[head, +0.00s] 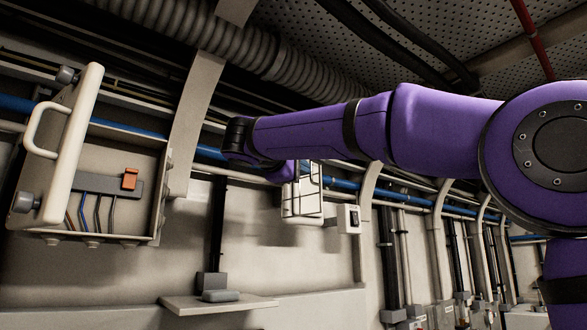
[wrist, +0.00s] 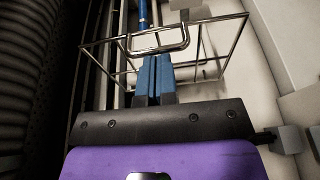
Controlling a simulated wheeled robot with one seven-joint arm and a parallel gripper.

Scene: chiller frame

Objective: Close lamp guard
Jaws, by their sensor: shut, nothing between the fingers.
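The lamp guard is a wire cage at the pale lamp (head: 303,207) on the wall, mid-picture in the head view; its bars (head: 318,190) show there partly behind my arm. In the wrist view the metal wire guard (wrist: 213,20) spans the upper middle, with a U-shaped handle (wrist: 183,42). My gripper (wrist: 154,58) shows there as two blue fingers, shut and empty. Their tips are at the handle in the picture; I cannot tell whether they touch it. How far the guard stands from the lamp is unclear.
An open box (head: 120,205) with a handled door (head: 72,140) hangs at the left. A small switch box (head: 348,218) is right of the lamp. A blue pipe (head: 345,185) runs along the wall. A small shelf (head: 218,303) juts out below.

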